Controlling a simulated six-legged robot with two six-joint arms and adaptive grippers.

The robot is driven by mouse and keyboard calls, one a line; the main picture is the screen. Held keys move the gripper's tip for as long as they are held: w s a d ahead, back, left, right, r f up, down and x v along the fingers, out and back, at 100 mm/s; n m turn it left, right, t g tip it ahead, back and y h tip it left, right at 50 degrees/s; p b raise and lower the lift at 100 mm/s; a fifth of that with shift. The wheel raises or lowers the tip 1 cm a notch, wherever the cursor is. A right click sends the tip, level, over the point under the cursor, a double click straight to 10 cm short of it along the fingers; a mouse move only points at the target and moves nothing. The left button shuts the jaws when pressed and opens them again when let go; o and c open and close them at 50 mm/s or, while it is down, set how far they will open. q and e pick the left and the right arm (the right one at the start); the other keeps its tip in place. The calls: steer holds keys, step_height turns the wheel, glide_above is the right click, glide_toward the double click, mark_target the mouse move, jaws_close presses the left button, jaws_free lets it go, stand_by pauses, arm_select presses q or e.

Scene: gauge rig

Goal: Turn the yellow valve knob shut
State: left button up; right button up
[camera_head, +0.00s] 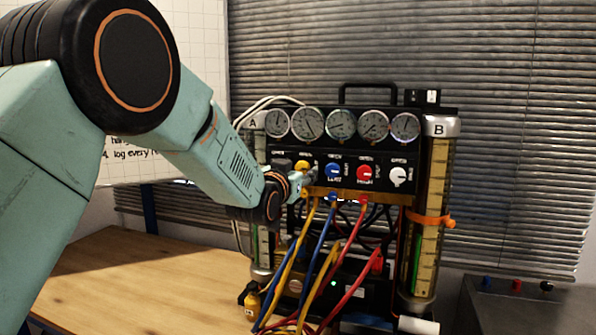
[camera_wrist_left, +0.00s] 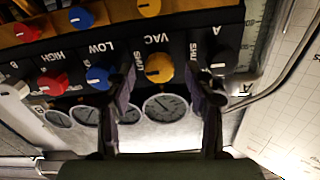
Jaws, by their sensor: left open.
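The yellow valve knob (camera_wrist_left: 159,68) sits on the black front panel, under the lettering VAC in the upside-down left wrist view. A pale mark on it points left there, toward lettering partly hidden by a finger. My left gripper (camera_wrist_left: 168,82) is open, with one finger on each side of the knob; I cannot tell whether either touches it. In the head view, the yellow knob (camera_head: 302,165) shows just past the tip of my left arm, partly hidden. My right gripper is in neither view.
Neighbouring blue (camera_head: 333,170), red (camera_head: 364,172) and white (camera_head: 398,175) knobs share the panel, under a row of gauges (camera_head: 341,124). A black knob (camera_wrist_left: 221,60) sits close beside one finger. Coloured hoses (camera_head: 330,255) hang below. The wooden tabletop (camera_head: 130,285) is clear at left.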

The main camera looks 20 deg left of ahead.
arm_select(q)
steer(key=shift+w+d+f, duration=0.1)
steer(key=shift+w, duration=0.15)
steer(key=shift+s, duration=0.1)
jaws_close()
stand_by(0.4)
steer(key=shift+m, duration=0.3)
jaws_free()
steer(key=s, duration=1.2)
steer(key=shift+a, duration=0.25)
